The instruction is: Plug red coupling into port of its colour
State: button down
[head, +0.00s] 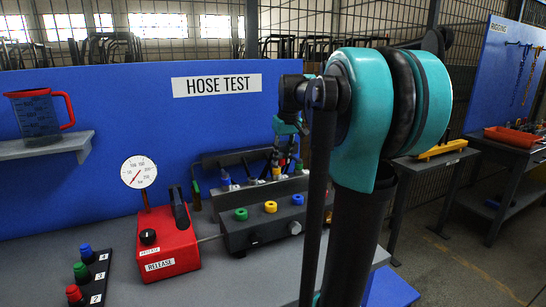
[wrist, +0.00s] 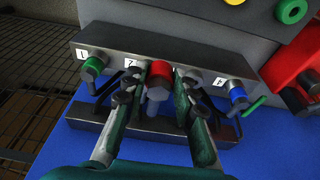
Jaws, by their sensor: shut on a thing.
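In the wrist view the red coupling (wrist: 160,75) sits between the two fingers of my gripper (wrist: 155,95), which is shut on it. It is at the label 2 place of a grey rack (wrist: 200,76); whether it is still seated there I cannot tell. In the head view my gripper (head: 288,126) is small and partly hidden behind my arm, and the red coupling cannot be made out. The port block (head: 262,235) shows green (head: 241,214), yellow (head: 270,206) and blue (head: 297,199) ports. No red port shows; my arm covers part of that area.
In the wrist view a green coupling (wrist: 94,65) and a blue coupling (wrist: 238,96) stand on either side. A red pump unit (head: 167,245) with a gauge stands left of the port block. A dark strip (head: 92,283) with coloured knobs lies at the front left.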

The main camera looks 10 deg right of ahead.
jog(key=s+d, duration=0.7)
jog(key=d, duration=0.6)
jog(key=shift+d, duration=0.15)
jog(key=shift+s+f, duration=0.1)
jog(key=shift+f, duration=0.15)
dwell(0.4)
jog(key=shift+f, duration=1)
jog(key=shift+f, duration=0.15)
jog(key=shift+f, duration=1.35)
jog(key=shift+f, duration=0.25)
jog(key=shift+f, duration=0.55)
jog(key=shift+f, duration=0.15)
jog(key=shift+f, duration=0.5)
